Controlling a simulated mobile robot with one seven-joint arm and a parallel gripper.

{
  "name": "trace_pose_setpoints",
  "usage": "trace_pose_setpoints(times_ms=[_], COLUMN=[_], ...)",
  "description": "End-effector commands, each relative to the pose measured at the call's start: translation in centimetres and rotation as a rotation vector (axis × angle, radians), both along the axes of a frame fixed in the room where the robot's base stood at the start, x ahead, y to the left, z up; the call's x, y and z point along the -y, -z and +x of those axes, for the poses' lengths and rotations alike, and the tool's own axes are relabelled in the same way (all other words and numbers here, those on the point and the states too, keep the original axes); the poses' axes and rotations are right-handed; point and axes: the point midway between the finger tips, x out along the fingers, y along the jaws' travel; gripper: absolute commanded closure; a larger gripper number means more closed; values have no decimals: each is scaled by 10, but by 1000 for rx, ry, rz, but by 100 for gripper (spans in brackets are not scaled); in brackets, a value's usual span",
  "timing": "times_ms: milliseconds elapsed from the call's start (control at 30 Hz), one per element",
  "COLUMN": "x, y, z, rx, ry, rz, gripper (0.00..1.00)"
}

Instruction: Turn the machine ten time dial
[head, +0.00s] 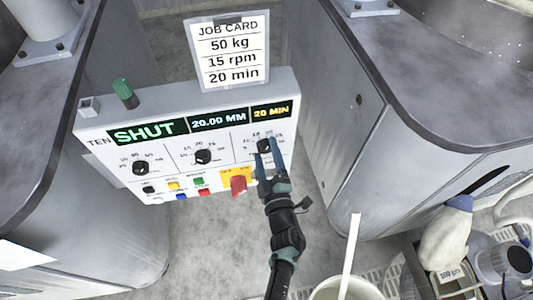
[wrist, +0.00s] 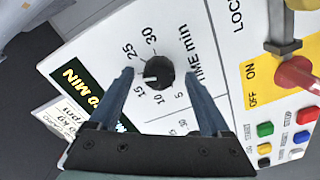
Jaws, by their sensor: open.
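The machine TEN panel (head: 110,142) is a white box with three black dials. Its time dial (head: 264,146) is the right one; in the wrist view the black knob (wrist: 158,72) sits beside "TIME min". Its white mark points left, toward where the 20 would be, which a finger hides. The time display (head: 271,111) reads 20 MIN. My gripper (head: 268,153) is at this dial, fingers open on either side of the knob, with visible gaps in the wrist view. The job card (head: 229,50) above reads 50 kg, 15 rpm, 20 min.
A red knob on a yellow plate (head: 238,184) lies close left of my gripper. Two other dials (head: 140,167) (head: 203,157) and several coloured buttons are farther left. Displays read SHUT and 20.00 MM. Grey machine housings (head: 345,110) flank the panel. A white bottle (head: 446,240) stands lower right.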

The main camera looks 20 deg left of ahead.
Motion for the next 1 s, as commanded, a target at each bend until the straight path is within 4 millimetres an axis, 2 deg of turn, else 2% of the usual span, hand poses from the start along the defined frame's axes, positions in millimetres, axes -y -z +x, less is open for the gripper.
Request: trace_pose_setpoints(times_ms=[133, 267, 700, 833, 1000], x=[2, 11, 61, 69, 73], y=[-1, -2, 0, 0, 0], z=[-2, -14, -90, -102, -107], rx=[0, -1, -3, -1, 0], ry=[1, 3, 2, 0, -1], rz=[0, 0, -1, -1, 0], gripper=[19, 19, 19, 19, 19])
